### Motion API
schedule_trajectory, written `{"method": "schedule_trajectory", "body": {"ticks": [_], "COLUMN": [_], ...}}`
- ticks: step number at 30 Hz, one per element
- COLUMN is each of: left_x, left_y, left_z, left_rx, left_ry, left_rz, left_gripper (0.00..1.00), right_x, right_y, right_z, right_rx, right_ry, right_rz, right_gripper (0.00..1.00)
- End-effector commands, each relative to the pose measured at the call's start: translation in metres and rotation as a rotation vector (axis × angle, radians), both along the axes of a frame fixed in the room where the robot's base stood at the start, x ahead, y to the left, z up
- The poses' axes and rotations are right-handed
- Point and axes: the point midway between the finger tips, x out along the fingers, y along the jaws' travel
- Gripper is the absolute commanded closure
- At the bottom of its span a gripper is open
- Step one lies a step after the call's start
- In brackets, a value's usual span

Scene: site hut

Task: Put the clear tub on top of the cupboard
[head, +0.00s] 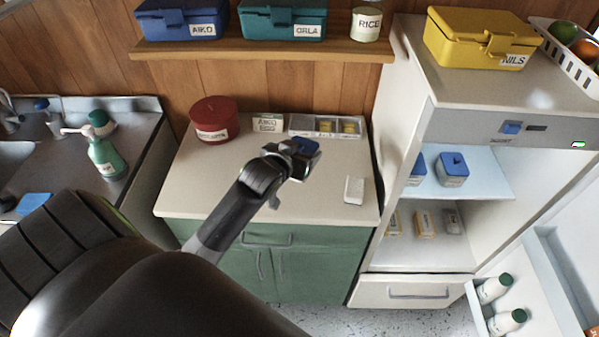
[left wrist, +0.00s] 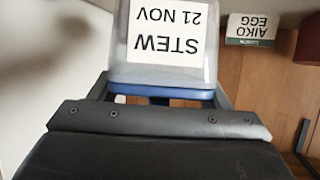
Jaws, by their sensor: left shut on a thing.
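The clear tub (left wrist: 162,72) has a blue lid and a white label reading STEW 21 NOV. It appears upside down in the left wrist view. My left gripper (head: 298,160) is shut on it, with a finger on each side near the lid. In the head view only a little of the blue lid (head: 306,146) shows; the gripper hides the rest. The green cupboard (head: 265,213) has a cream top, and the gripper is over its middle. I cannot tell whether the tub touches the top. My right gripper is not in view.
On the cupboard stand a red tin (head: 214,120), a labelled card or box (head: 268,122), a divided tray (head: 300,125) and a small white object (head: 354,190). The front left of the top is clear. An open fridge (head: 480,90) stands right, a shelf (head: 265,48) above.

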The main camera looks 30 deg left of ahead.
Motion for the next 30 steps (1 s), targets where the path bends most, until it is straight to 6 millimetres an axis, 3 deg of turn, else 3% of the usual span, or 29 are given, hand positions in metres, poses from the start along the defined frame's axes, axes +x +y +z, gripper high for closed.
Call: {"method": "schedule_trajectory", "body": {"ticks": [3, 15, 28, 29, 30], "left_x": [0.0, 0.0, 0.0, 0.0, 0.0], "left_y": [-0.001, -0.001, -0.001, -0.001, -0.001], "left_z": [-0.021, -0.064, -0.072, -0.072, -0.072], "left_rx": [-0.002, 0.001, 0.002, 0.001, 0.001], "left_ry": [0.001, -0.001, -0.003, -0.001, -0.001], "left_rz": [0.0, -0.001, -0.002, -0.002, -0.002], "left_gripper": [0.59, 0.59, 0.59, 0.26, 0.2], "right_x": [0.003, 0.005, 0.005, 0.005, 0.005], "right_y": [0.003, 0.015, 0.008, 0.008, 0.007], "right_z": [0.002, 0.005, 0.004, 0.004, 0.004], "right_rx": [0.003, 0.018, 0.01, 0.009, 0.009], "right_ry": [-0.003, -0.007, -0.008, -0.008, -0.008], "right_rz": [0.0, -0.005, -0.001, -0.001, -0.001], "right_gripper": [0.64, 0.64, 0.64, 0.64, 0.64]}}
